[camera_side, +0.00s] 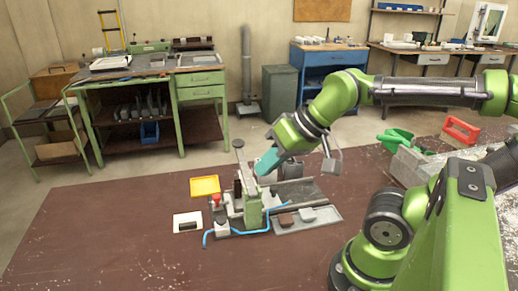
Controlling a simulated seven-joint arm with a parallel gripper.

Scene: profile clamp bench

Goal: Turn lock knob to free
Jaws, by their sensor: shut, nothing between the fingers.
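The clamp fixture stands on the brown bench, with a green upright block (252,206) and a grey base. A small red knob (216,199) sits on a post at the fixture's left side; whether it is the lock knob, and how it is turned, is too small to tell. A lever with a round dark end (239,144) rises behind the green block. My gripper (262,168), with teal fingers, is above and just behind the green block, to the right of the red knob and apart from it. It is shut and empty.
A yellow tray (204,186) and a white plate (187,222) lie left of the fixture. A blue hose (240,233) runs along its front. A grey tray (308,219) with small parts lies to the right. The front left of the bench (110,240) is clear.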

